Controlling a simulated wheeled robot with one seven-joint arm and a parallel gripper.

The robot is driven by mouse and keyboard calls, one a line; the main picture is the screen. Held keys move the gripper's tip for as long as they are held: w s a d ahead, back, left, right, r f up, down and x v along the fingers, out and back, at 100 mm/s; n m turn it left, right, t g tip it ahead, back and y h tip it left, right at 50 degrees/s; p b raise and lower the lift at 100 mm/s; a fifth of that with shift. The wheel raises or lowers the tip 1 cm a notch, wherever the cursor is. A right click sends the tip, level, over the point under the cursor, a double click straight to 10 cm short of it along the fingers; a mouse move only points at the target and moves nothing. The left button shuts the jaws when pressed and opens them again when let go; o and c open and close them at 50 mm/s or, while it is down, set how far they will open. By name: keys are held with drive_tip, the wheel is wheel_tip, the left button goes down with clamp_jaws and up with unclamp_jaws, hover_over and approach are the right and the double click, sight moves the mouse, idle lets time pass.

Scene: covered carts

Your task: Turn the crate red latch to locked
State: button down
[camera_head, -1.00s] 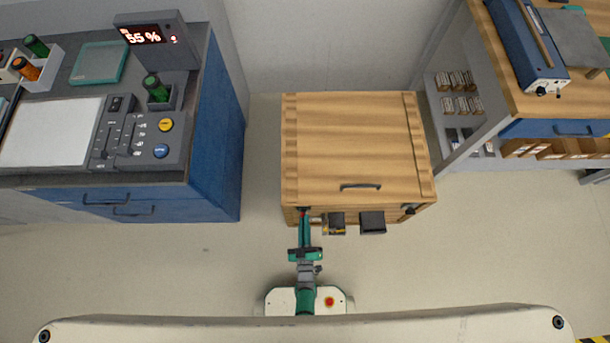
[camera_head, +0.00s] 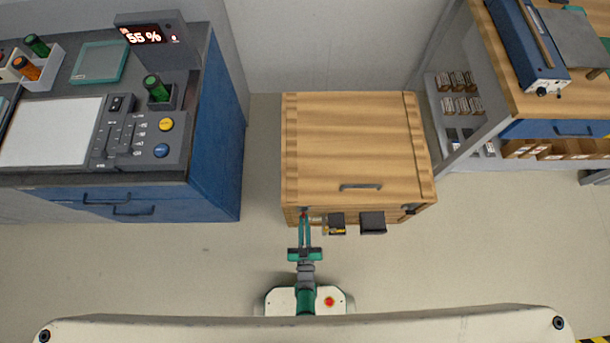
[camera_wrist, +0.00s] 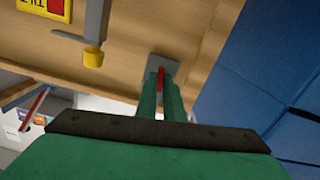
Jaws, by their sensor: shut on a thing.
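The wooden crate (camera_head: 352,140) stands on the floor between the blue cabinet and the workbench. Its red latch (camera_wrist: 161,78) sits on a grey plate (camera_wrist: 170,67) on the crate's front wall, near the left corner in the head view. My gripper (camera_wrist: 160,92) is shut on the red latch, with its green fingers on either side of it. In the head view, my gripper (camera_head: 304,218) reaches up to the crate's front left. The fingers hide part of the latch, so I cannot tell its exact turn.
A yellow-tipped grey lever (camera_wrist: 93,55) and a yellow and red label (camera_wrist: 48,8) are on the same wooden wall. Dark boxes (camera_head: 372,222) jut from the crate's front. A blue cabinet (camera_head: 215,140) stands left; a shelved workbench (camera_head: 470,130) stands right.

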drive_tip(key=shift+a+r, duration=0.1)
drive_tip(key=shift+a, duration=0.05)
drive_tip(key=c, duration=1.9)
unclamp_jaws()
drive_tip(key=shift+o, duration=0.2)
drive_tip(key=s, duration=1.1)
drive_tip(key=shift+w, duration=0.1)
drive_tip(key=s+r+m+g, duration=0.1)
drive_tip(key=s+r+g, duration=0.1)
drive_tip(key=r, duration=4.1)
drive_tip(key=shift+s+m+g, duration=0.3)
drive_tip(key=shift+s+m, duration=0.1)
drive_tip(key=shift+s, duration=0.1)
